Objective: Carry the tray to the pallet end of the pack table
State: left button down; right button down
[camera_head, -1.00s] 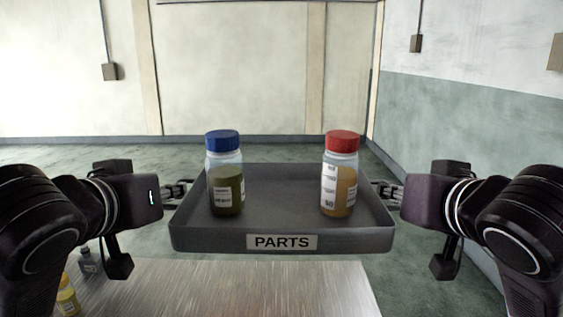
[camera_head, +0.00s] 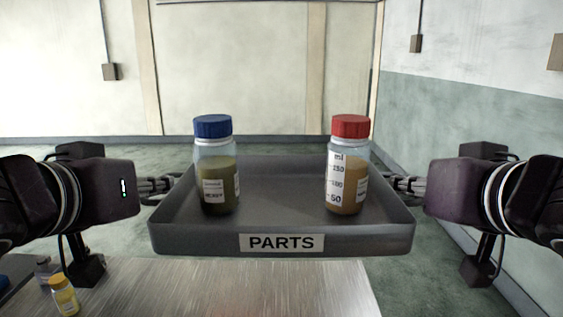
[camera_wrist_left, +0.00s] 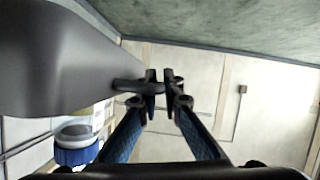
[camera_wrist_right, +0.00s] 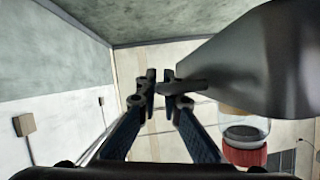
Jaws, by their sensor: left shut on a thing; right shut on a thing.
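The dark grey tray (camera_head: 281,225) with a PARTS label is held level above the metal table between my two grippers. A blue-capped bottle of dark green oil (camera_head: 215,180) stands upright in its left part. A red-capped bottle of amber oil (camera_head: 347,180) stands upright in its right part. My left gripper (camera_head: 172,184) is shut on the tray's left side; in the left wrist view its fingers (camera_wrist_left: 160,85) pinch the tray's edge. My right gripper (camera_head: 392,184) is shut on the tray's right side; its fingers (camera_wrist_right: 160,85) also show in the right wrist view.
The brushed metal table (camera_head: 240,287) lies below the tray, its visible top mostly bare. A yellow bottle (camera_head: 63,295) and a dark grey bottle (camera_head: 46,268) stand at the lower left. Green floor lies beyond, up to pale walls (camera_head: 240,70).

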pick_arm(q)
jog(key=shift+s+d+r, duration=0.15)
jog(key=shift+s+r, duration=0.05)
jog(key=shift+s, duration=0.05)
pick_arm(e)
jog(key=shift+s+a+r, duration=0.15)
jog(key=shift+s+r, duration=0.05)
jog(key=shift+s, duration=0.05)
pick_arm(q)
jog(key=shift+f, duration=0.1)
